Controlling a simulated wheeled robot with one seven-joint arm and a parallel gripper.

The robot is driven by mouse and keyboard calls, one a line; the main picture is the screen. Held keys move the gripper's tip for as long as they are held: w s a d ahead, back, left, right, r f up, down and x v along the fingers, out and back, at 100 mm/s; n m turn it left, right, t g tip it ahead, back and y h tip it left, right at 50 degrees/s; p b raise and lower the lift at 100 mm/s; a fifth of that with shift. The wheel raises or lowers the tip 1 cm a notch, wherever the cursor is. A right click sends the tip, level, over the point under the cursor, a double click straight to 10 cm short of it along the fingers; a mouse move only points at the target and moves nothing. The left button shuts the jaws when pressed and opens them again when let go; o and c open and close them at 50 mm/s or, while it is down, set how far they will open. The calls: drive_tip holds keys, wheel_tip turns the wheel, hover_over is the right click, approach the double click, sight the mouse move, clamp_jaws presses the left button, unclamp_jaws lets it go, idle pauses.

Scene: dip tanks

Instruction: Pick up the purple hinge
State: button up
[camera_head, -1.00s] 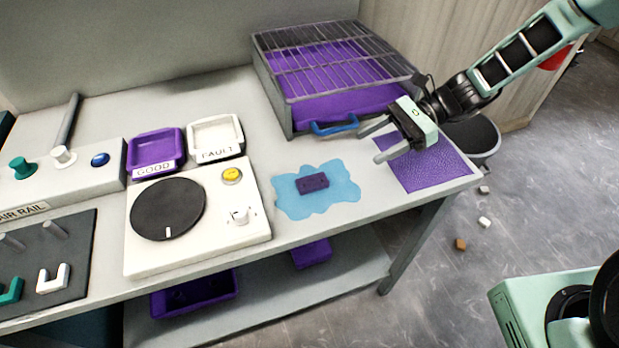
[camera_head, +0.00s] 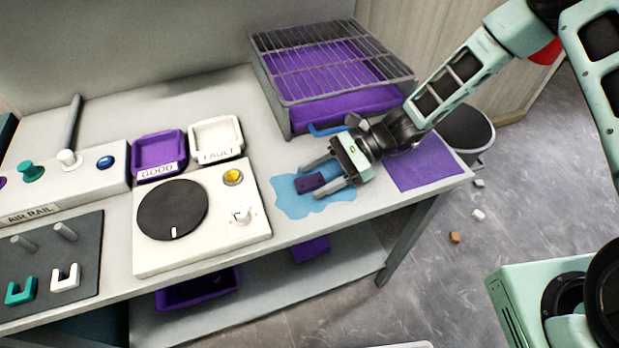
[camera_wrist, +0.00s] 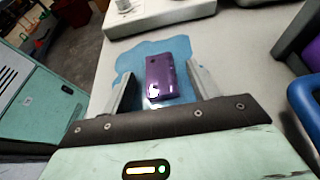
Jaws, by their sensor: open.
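The purple hinge (camera_head: 309,183) is a small dark purple block lying on a blue puddle-shaped patch (camera_head: 290,205) on the bench. My gripper (camera_head: 312,183) is open above the patch, with its fingertips on either side of the hinge. In the wrist view the hinge (camera_wrist: 161,77) lies between the two open fingers, nearer the right one, with visible gaps. Part of the hinge's near end is close to the gripper body. I cannot tell exactly how high the fingers are above the bench.
A white unit with a black turntable (camera_head: 172,209) stands left of the patch. A wire rack box (camera_head: 335,75) with a blue handle stands behind my gripper. A purple mat (camera_head: 418,163) lies to the right. GOOD (camera_head: 157,173) and FAULT (camera_head: 217,155) trays are at the back left.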

drive_tip(key=c, duration=1.1)
drive_tip(key=shift+r, duration=0.1)
